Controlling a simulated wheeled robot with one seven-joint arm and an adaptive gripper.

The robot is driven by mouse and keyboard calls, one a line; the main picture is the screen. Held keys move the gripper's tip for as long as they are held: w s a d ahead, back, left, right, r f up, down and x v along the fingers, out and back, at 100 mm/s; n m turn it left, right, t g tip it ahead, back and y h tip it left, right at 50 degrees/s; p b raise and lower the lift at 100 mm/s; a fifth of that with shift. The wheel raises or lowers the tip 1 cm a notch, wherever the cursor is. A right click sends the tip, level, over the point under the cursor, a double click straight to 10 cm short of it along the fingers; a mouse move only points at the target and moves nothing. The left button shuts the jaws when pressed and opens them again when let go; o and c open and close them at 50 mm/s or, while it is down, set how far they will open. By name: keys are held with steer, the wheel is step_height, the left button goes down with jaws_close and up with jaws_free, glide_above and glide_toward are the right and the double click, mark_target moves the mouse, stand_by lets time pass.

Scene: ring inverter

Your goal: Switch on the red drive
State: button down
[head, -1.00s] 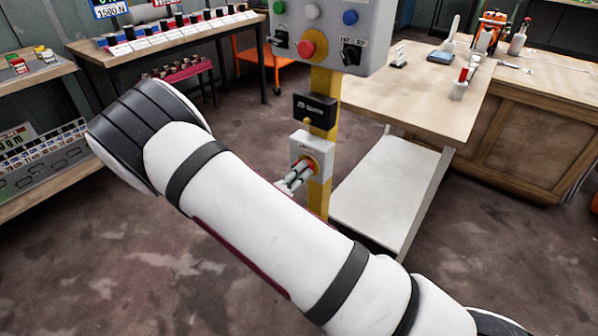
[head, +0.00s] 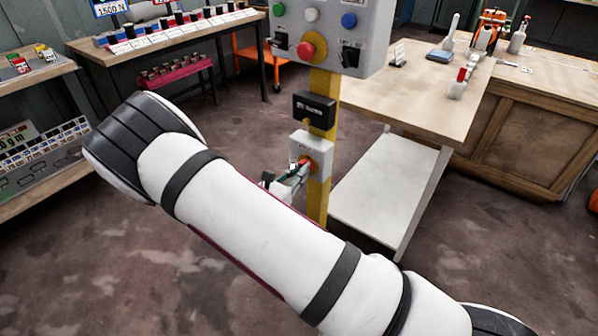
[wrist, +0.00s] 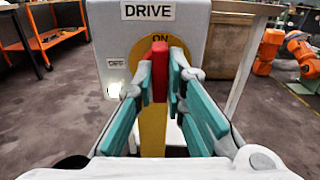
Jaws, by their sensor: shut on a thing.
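The drive switch box (head: 311,146) is light grey and sits low on a yellow post in the head view. In the wrist view the box (wrist: 205,40) carries a DRIVE label, with a yellow disc (wrist: 177,42) on its front. A red switch handle (wrist: 160,70) stands upright on the disc, its top at the ON mark. A small label, seemingly OFF, is to its left. My gripper (wrist: 160,84) is shut on the red handle, with one teal-padded finger on each side. In the head view my gripper (head: 288,178) is at the box, partly hidden by my arm.
A control panel (head: 325,22) with coloured buttons and a red knob is higher on the yellow post (head: 319,200). A wooden workbench (head: 410,95) with a white lower shelf (head: 385,185) stands close on the right. Open floor lies left of the post.

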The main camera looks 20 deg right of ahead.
steer(key=shift+f, duration=0.1)
stand_by(0.3)
steer(key=c, duration=1.6)
jaws_free()
steer(key=shift+c, duration=0.2)
steer(key=shift+a, duration=0.1)
steer(key=v, duration=1.2)
